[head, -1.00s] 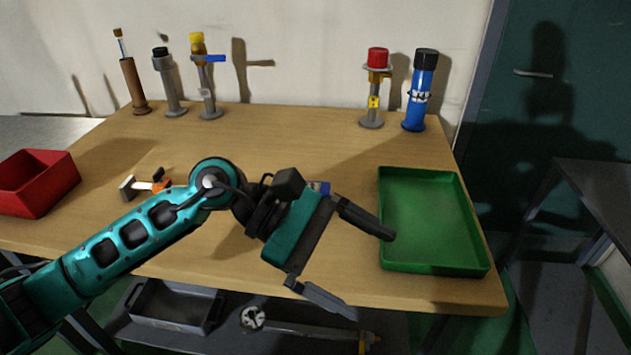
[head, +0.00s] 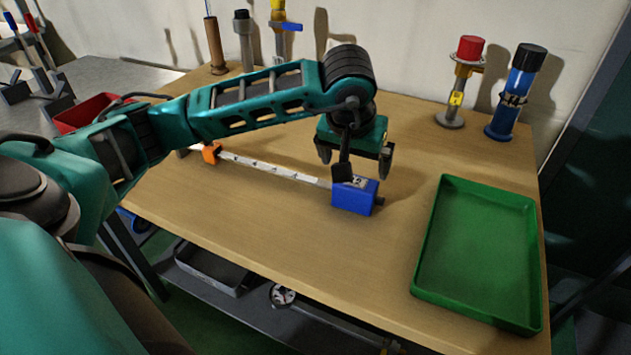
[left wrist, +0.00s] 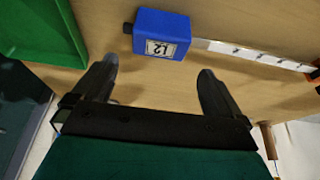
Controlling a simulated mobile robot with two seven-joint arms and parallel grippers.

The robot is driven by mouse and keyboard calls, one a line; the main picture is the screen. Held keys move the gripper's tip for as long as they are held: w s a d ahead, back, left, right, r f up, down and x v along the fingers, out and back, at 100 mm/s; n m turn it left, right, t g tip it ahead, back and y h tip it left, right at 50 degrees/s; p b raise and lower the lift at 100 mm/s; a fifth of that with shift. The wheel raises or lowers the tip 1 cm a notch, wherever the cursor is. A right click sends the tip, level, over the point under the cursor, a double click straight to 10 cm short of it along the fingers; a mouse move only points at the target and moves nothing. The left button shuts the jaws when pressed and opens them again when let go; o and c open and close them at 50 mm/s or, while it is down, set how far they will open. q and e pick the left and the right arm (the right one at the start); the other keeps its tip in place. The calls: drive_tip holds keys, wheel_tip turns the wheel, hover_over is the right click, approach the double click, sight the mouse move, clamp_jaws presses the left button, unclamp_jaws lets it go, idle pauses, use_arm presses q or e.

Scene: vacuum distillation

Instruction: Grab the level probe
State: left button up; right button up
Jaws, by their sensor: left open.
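The level probe lies flat on the wooden table, a blue block head (head: 354,198) with a pale label at its right end. A long white graduated strip (head: 275,167) runs left from it to an orange piece (head: 211,153). My left gripper (head: 356,160) is open and empty, fingers pointing down, just behind and above the blue head. In the left wrist view the blue head (left wrist: 160,35) lies beyond the gap between the open fingertips (left wrist: 159,72), apart from them. My right gripper is not in view.
An empty green tray (head: 478,250) sits to the right on the table. A red-topped valve piece (head: 458,85) and a blue cylinder (head: 517,90) stand at the back right. Several upright pieces stand at the back left. A red bin (head: 92,111) is partly behind my arm.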

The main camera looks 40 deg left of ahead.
sight(356, 181)
use_arm(q)
drive_tip(key=shift+x, duration=3.1)
drive_tip(key=shift+s, duration=0.1)
drive_tip(key=shift+c, duration=0.5)
drive_tip(key=c, duration=1.5)
drive_tip(key=shift+r, duration=0.1)
drive_tip(key=shift+c, duration=0.5)
